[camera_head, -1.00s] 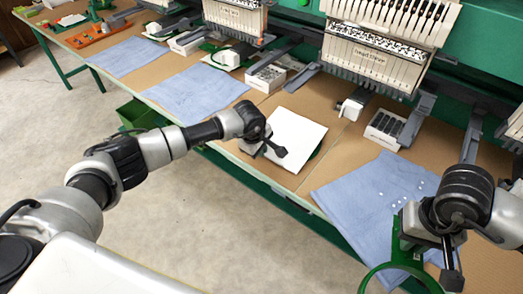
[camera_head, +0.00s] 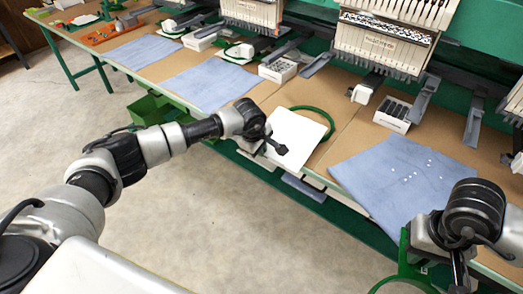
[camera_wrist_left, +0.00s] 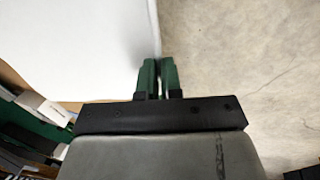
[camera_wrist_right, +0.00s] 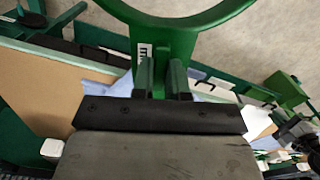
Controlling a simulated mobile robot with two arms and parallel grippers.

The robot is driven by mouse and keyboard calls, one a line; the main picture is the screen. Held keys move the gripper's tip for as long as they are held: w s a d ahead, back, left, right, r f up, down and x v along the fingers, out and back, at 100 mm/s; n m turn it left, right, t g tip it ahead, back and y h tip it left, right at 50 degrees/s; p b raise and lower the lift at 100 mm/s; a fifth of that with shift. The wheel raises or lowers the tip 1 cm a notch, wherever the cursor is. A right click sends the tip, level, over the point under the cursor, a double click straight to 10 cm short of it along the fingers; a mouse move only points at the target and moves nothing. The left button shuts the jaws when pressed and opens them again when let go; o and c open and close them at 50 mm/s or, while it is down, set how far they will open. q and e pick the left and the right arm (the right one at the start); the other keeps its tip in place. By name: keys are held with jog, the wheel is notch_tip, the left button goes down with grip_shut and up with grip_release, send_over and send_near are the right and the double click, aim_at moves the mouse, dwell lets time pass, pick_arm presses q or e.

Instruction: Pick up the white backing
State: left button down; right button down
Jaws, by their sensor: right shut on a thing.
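The white backing (camera_head: 293,136) is a pale, flat square sheet at the table's front edge, beside a green hoop (camera_head: 322,113) that partly shows behind it. In the left wrist view the backing (camera_wrist_left: 75,45) fills the upper left, and its edge runs to my fingers. My left gripper (camera_head: 278,150) has its fingers nearly together on that edge; they also show in the left wrist view (camera_wrist_left: 157,76). My right gripper (camera_wrist_right: 163,78) is shut on a second green hoop (camera_wrist_right: 180,22), which hangs in front of the table at the lower right of the head view.
A blue cloth (camera_head: 400,175) with small white dots lies right of the backing. Another blue cloth (camera_head: 207,84) lies to the left. Embroidery machine heads (camera_head: 380,45) overhang the table's back. A green bin (camera_head: 155,107) hangs below the table's front edge. The floor in front is clear.

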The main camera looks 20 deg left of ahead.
jog(key=shift+s+a, duration=0.1)
jog(key=shift+s, duration=0.55)
pick_arm(q)
jog(key=shift+s+a, duration=0.1)
jog(key=shift+s, duration=0.35)
pick_arm(e)
jog(key=shift+w+f, duration=0.1)
pick_arm(q)
jog(key=shift+w, duration=0.1)
pick_arm(e)
jog(key=shift+w, duration=0.1)
pick_arm(q)
jog(key=c, duration=1.6)
grip_release()
jog(key=o, duration=0.4)
